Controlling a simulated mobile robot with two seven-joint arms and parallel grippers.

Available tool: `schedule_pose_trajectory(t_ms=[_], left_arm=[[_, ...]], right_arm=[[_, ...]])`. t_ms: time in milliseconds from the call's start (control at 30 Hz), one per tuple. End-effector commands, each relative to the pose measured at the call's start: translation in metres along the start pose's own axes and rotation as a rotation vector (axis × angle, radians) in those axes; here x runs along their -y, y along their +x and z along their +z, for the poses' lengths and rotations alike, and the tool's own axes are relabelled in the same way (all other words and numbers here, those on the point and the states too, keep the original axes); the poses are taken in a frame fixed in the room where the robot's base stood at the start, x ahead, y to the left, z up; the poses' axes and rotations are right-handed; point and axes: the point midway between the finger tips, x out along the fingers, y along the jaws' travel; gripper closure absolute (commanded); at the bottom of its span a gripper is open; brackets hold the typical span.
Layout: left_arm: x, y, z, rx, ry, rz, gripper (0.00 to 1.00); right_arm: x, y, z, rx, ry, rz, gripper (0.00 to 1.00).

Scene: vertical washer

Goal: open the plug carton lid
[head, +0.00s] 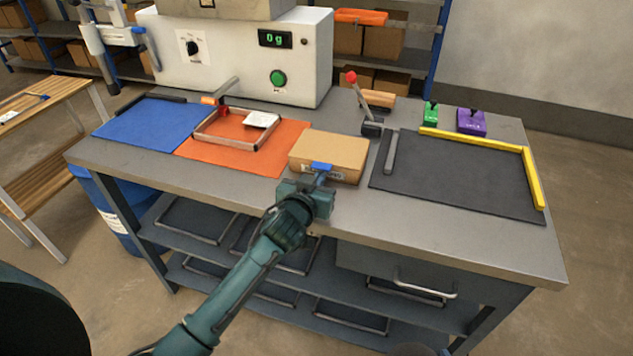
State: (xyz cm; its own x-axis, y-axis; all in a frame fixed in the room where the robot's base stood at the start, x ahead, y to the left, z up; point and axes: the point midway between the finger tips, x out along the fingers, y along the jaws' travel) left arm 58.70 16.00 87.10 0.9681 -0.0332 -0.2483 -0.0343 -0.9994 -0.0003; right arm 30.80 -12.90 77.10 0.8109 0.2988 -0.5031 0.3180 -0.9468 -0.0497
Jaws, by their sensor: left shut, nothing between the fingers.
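The plug carton (330,152) is a closed tan cardboard box on the grey workbench, between the orange mat and the dark mat. A blue tab (321,166) shows at its front edge, beside a partly hidden label. My left gripper (319,178) is shut and empty at the carton's front face, just below the blue tab. I cannot tell whether the fingertips touch the tab or the carton. The gripper hides part of the front face. My right gripper is not in view.
Left of the carton lie an orange mat (212,159) with a metal frame (238,141) and a blue mat (150,121). Right are a dark mat (455,182) with yellow edge bars and a red-knobbed lever (352,78). A white machine (240,60) stands behind.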

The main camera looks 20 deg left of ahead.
Motion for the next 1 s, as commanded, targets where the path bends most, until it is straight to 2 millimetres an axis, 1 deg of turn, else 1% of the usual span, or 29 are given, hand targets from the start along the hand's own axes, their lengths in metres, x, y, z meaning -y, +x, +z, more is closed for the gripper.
schedule_pose_trajectory(t_ms=[467, 667, 1000], left_arm=[[0.0, 0.01, 0.0, -0.001, -0.001, 0.0, 1.0], [0.0, 0.009, -0.002, 0.0, -0.001, 0.0, 1.0], [0.0, 0.003, -0.009, 0.0, -0.001, 0.0, 1.0]], right_arm=[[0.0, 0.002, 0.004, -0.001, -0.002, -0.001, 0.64], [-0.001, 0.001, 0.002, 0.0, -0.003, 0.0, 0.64], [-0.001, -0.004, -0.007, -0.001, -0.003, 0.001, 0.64]])
